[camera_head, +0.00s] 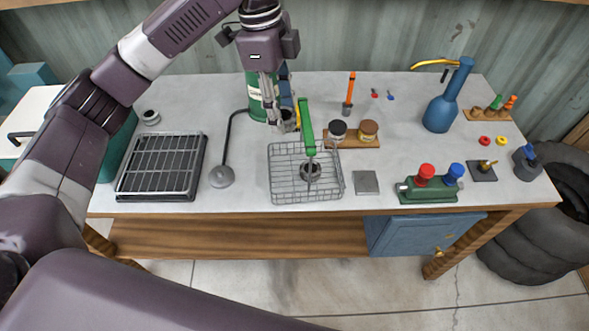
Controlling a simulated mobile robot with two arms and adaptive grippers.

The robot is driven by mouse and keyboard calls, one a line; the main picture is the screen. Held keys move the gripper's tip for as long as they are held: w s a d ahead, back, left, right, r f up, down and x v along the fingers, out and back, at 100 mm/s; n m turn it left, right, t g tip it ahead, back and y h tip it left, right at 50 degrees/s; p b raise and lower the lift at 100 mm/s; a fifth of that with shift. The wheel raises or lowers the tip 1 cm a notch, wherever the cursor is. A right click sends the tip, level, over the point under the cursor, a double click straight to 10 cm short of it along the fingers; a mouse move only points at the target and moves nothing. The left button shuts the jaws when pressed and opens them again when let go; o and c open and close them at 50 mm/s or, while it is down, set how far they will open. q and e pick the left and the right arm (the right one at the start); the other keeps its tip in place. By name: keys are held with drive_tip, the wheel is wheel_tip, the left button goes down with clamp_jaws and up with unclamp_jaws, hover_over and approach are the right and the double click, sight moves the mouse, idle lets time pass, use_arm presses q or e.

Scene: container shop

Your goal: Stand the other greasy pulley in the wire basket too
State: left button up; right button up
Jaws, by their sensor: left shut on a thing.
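My left gripper (278,112) points down at the back of the table, behind the wire basket (284,193). It is shut on a small grey round part (290,122), which looks like a greasy pulley; the fingers partly hide it. The held part is just behind the basket's back left rim. My right gripper is not in view.
A grey ring-shaped part (150,117) and a black rack (160,166) are to the left. A lamp-like tool (222,176) stands beside the basket.

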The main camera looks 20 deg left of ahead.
use_arm(q)
wheel_tip(320, 180, down, 13)
drive_tip(key=shift+f+p, duration=0.2)
drive_tip(key=shift+p, duration=0.35)
wheel_tip(320, 180, down, 4)
drive_tip(key=shift+f, duration=0.25)
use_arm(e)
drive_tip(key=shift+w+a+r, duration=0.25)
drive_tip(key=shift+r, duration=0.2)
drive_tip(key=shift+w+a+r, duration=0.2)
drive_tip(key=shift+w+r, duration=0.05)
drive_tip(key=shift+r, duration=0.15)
use_arm(q)
drive_tip(key=shift+f, duration=0.15)
drive_tip(key=o, duration=1.2)
drive_tip(key=r, duration=0.4)
drive_tip(key=a+r, duration=0.1)
drive_tip(key=r, duration=0.3)
drive_tip(key=a+r+b, duration=0.1)
drive_tip(key=r, duration=0.3)
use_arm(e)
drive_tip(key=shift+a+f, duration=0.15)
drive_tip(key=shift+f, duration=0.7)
